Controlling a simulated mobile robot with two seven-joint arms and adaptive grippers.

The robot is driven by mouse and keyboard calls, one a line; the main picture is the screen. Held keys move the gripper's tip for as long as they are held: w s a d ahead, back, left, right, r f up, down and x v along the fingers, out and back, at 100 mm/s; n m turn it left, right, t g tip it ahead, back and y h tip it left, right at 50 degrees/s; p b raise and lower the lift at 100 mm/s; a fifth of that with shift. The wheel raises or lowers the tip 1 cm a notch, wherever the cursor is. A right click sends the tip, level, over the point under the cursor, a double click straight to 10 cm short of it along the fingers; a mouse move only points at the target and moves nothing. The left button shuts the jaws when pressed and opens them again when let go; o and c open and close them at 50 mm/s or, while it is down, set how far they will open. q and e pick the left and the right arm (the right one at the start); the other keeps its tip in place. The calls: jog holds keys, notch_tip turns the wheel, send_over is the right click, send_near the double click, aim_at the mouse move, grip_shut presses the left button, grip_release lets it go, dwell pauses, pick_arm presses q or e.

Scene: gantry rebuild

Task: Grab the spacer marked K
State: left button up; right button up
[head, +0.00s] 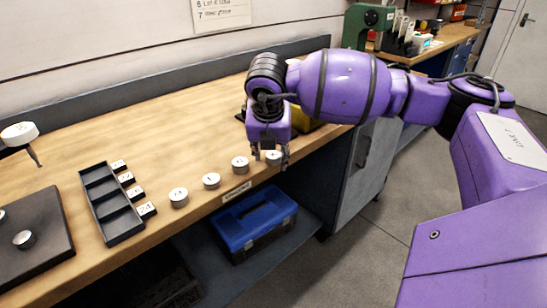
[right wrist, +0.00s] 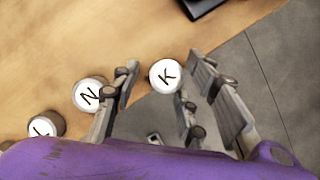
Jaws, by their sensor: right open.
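The spacer marked K (right wrist: 165,75) is a short silvery cylinder with a white top and a black letter. It stands upright near the bench's front edge, at the right end of a row, and shows in the head view (head: 273,157). My right gripper (head: 270,160) is open above the bench, its fingers pointing down. In the right wrist view, K lies between the two spread fingers (right wrist: 168,88), with gaps visible on both sides. The spacer marked N (right wrist: 88,95) stands just outside the left finger. My left gripper is not in view.
More spacers (head: 211,181) continue the row leftward. A dark compartment tray (head: 125,224) with labelled tags stands left of them, and a dark plate (head: 45,262) lies farther left. A yellow-black object (head: 303,122) sits behind my gripper. A blue toolbox (head: 255,225) is on the shelf below.

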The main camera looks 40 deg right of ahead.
jog(key=shift+c, duration=0.5)
grip_shut()
